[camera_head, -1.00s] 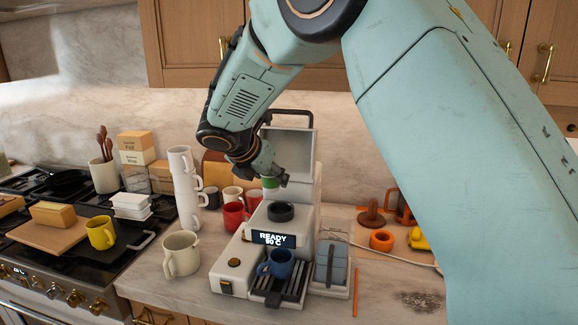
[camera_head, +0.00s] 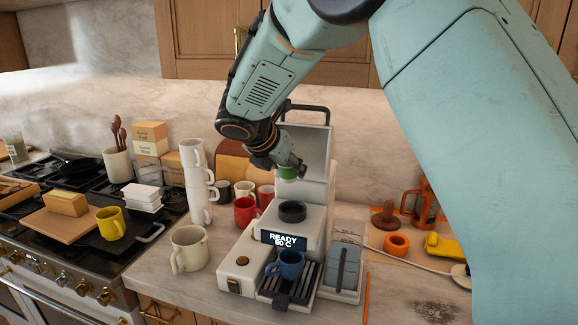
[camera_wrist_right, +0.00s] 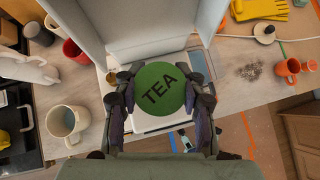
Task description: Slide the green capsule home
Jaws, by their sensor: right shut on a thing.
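The green capsule (camera_head: 288,172) is held in my right gripper (camera_head: 287,168). In the right wrist view its round green lid (camera_wrist_right: 160,89) reads "TEA", with a finger of the right gripper (camera_wrist_right: 160,92) on each side. It hangs above the black ring opening (camera_head: 292,211) on top of the white machine (camera_head: 240,256), clear of it. The opening is hidden behind the capsule in the wrist view. The machine's grey lid (camera_head: 306,150) stands raised behind. The display (camera_head: 284,241) reads "READY" with a temperature. My left gripper is out of view.
A blue mug (camera_head: 289,264) stands on the machine's grate. A stack of white mugs (camera_head: 198,190), a cream mug (camera_head: 188,250) and a red mug (camera_head: 245,211) stand to the left.

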